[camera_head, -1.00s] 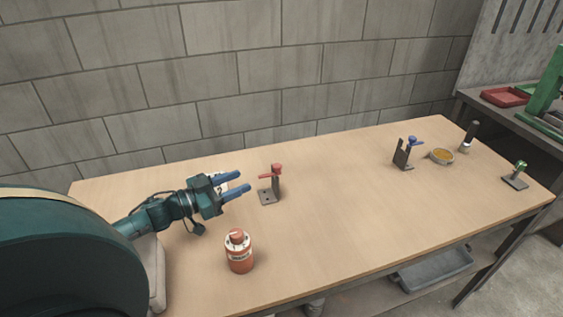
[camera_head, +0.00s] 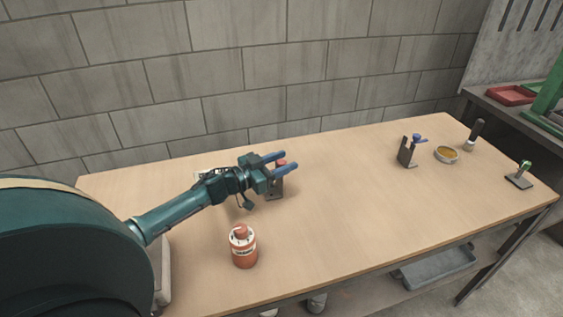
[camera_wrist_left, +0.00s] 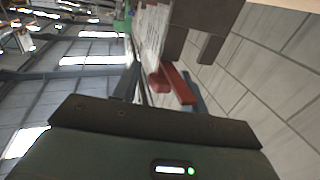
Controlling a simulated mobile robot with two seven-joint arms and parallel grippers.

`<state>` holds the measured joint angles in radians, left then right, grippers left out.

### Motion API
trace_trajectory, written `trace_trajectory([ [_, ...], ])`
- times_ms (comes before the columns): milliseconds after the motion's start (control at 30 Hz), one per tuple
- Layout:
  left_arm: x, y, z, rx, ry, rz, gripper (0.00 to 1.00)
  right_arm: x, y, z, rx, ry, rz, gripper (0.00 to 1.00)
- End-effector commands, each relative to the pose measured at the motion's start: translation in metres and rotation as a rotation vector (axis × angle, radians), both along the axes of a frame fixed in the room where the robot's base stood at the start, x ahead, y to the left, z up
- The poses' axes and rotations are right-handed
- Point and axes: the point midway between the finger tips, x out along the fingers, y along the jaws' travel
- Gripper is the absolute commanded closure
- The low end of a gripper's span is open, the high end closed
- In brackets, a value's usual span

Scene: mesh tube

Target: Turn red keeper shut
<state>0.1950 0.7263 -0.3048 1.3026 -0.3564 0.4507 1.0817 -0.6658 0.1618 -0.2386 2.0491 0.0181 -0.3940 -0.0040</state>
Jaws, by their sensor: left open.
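The red keeper (camera_head: 281,162) sits at the top of a small dark bracket (camera_head: 278,190) on the bench, left of centre. Most of it is hidden behind my left gripper in the head view. My left gripper (camera_head: 288,160) is open, its two blue fingers reaching right at the keeper's height. The red shows between the fingers in the picture; I cannot tell whether they touch it. In the left wrist view the red keeper (camera_wrist_left: 177,84) shows close ahead, with part of a blue finger beside it. My right gripper is not in view.
An orange-red bottle (camera_head: 243,247) stands in front of the bracket. A second bracket with a blue keeper (camera_head: 417,139), a round dish (camera_head: 446,154), a dark-handled tool (camera_head: 475,134) and a green-topped fixture (camera_head: 520,174) stand at the right. The middle bench (camera_head: 345,195) is clear.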

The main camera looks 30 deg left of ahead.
Motion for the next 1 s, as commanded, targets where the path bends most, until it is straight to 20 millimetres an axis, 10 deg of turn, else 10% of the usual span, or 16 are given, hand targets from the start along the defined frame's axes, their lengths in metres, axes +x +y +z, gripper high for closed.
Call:
trace_trajectory([
  [167,-0.0002,-0.0001,-0.0004,0.000,0.000,0.000,0.57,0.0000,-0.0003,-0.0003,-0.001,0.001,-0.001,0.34],
  [700,-0.0004,0.0000,-0.0003,0.000,0.000,0.000,1.00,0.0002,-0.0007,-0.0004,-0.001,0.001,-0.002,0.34],
  [1000,0.0004,-0.0008,-0.0014,0.003,-0.003,-0.042,1.00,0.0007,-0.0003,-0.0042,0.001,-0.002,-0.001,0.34],
])
